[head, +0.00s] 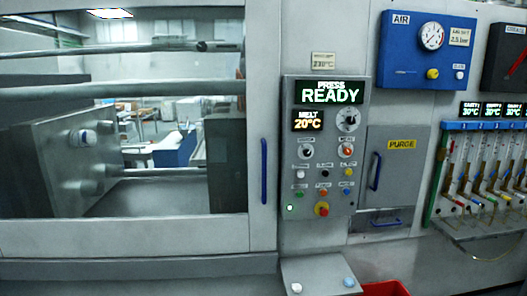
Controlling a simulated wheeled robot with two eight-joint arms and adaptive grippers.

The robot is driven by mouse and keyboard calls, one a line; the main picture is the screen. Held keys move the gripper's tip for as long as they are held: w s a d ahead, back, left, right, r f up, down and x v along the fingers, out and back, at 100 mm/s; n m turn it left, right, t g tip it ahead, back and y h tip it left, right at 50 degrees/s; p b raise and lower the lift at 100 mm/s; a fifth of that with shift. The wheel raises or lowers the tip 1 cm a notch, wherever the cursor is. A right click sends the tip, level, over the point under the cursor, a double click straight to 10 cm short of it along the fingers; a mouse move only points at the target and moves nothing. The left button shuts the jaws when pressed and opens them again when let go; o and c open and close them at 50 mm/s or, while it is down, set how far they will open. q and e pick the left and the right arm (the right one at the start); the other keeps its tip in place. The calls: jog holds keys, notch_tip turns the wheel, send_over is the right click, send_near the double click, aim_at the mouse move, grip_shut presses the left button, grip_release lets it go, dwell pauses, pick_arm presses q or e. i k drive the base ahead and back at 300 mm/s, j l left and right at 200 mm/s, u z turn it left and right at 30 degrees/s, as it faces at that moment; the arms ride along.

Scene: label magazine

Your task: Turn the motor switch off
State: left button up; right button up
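The grey control panel (287,125) of the press stands upright right of the window. Its display (330,93) reads PRESS READY, and a smaller display (308,121) reads MELT 20°C. Below are two small rotary switches side by side, a left one (305,152) and a right one (346,152) with a red-orange centre. Their labels are too small to read surely, so I cannot tell which is the motor switch or its setting. A larger dial (347,119) sits above the right one. Neither of my grippers is in view.
Small coloured buttons and a red knob on yellow (321,209) sit lower on the panel. A blue door handle (264,170) is left of it, a PURGE door (402,146) right. A shelf with two buttons (318,276) juts out below, beside a red bin (385,289).

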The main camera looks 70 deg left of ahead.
aim_at(306, 153)
jog(key=u, duration=1.85)
